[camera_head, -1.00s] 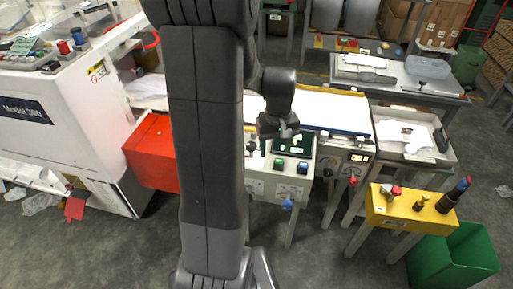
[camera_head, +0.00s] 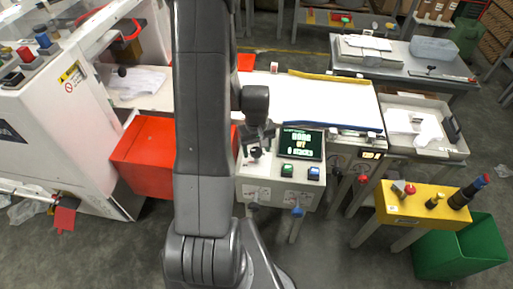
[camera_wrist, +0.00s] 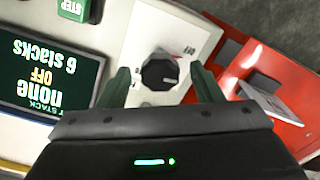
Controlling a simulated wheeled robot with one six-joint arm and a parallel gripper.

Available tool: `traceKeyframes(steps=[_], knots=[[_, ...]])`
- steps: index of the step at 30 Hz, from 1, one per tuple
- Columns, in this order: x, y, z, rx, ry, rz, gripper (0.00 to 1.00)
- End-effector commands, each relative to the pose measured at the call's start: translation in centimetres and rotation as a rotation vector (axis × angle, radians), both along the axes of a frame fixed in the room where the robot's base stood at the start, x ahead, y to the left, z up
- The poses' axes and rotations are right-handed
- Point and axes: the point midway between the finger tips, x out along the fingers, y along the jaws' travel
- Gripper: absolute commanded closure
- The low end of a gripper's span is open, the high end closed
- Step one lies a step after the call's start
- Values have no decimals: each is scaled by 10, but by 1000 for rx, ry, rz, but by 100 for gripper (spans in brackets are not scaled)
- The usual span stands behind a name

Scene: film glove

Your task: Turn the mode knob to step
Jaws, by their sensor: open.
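The mode knob (camera_wrist: 160,72) is a black faceted dial with a pale pointer mark, on a white plate of the control panel (camera_head: 259,189). In the wrist view my gripper (camera_wrist: 158,82) is open, with one finger on each side of the knob; I cannot tell whether either finger touches it. In the head view my gripper (camera_head: 257,140) is over the panel's left part, near a dark knob (camera_head: 256,152). The display (camera_wrist: 45,82) beside the knob reads "none", "OFF" and "6 stacks". A green button marked STEP (camera_wrist: 74,8) is at the wrist view's top.
A red bin (camera_head: 150,160) stands left of the panel. Green (camera_head: 287,170) and blue (camera_head: 314,173) buttons sit below the display. A yellow box (camera_head: 420,208) with several controls and a green bin (camera_head: 460,255) are at the right.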

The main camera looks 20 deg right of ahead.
Motion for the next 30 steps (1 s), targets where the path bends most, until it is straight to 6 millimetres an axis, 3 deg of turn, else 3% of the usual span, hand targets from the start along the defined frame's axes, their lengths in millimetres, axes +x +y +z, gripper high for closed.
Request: traceKeyframes(steps=[9,16,30], knots=[[0,0,-2,0,0,0,41],[0,0,-2,0,0,0,84],[1,0,-4,-1,-2,-99,85]])
